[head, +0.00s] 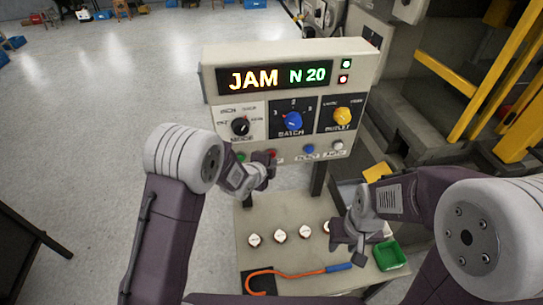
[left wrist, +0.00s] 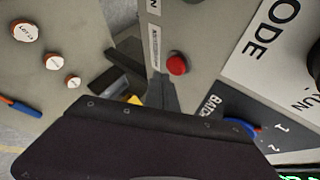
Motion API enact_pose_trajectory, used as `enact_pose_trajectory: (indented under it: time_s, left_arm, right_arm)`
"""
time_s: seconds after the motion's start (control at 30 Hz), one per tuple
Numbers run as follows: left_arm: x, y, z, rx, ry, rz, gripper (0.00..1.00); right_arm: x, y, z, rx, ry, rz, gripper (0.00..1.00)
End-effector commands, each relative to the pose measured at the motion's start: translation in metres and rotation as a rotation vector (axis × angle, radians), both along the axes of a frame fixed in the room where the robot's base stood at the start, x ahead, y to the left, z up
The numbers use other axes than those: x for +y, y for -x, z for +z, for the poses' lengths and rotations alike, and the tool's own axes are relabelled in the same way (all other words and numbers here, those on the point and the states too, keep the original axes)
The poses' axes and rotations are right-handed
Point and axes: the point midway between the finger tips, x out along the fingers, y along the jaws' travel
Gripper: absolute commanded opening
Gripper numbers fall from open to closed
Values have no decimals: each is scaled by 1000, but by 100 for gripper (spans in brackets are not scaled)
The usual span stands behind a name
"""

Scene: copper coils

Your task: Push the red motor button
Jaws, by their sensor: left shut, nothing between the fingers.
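The red button (head: 273,153) sits on the lower strip of the control panel, partly covered by my left gripper. It shows whole as a raised red cap in the left wrist view (left wrist: 177,64). My left gripper (head: 268,163) is shut and empty, just in front of the panel by the red button. I cannot tell whether it touches the button. Its dark body fills the lower part of the left wrist view. My right gripper (head: 347,250) hangs over the right part of the desk, away from the panel; its finger gap is unclear.
The panel's display (head: 277,76) reads "JAM N 20". Black (head: 240,126), blue (head: 292,121) and yellow (head: 342,115) knobs sit above the buttons. The desk holds several white-topped pieces (head: 280,235), an orange hook with a blue handle (head: 290,275) and a green tray (head: 390,255).

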Motion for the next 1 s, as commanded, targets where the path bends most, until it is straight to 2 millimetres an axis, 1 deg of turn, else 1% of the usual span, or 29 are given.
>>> enact_pose_trajectory:
  time_s: [0.53,0.8,1.0]
  left_arm:
    - [0,0,0,0,0,0,0]
    - [2,-8,0,0,-1,0,0]
    - [2,-8,0,0,0,0,0]
  right_arm:
    - [0,0,0,0,0,0,36]
    - [0,0,-4,0,0,0,36]
    - [0,0,-3,0,0,0,36]
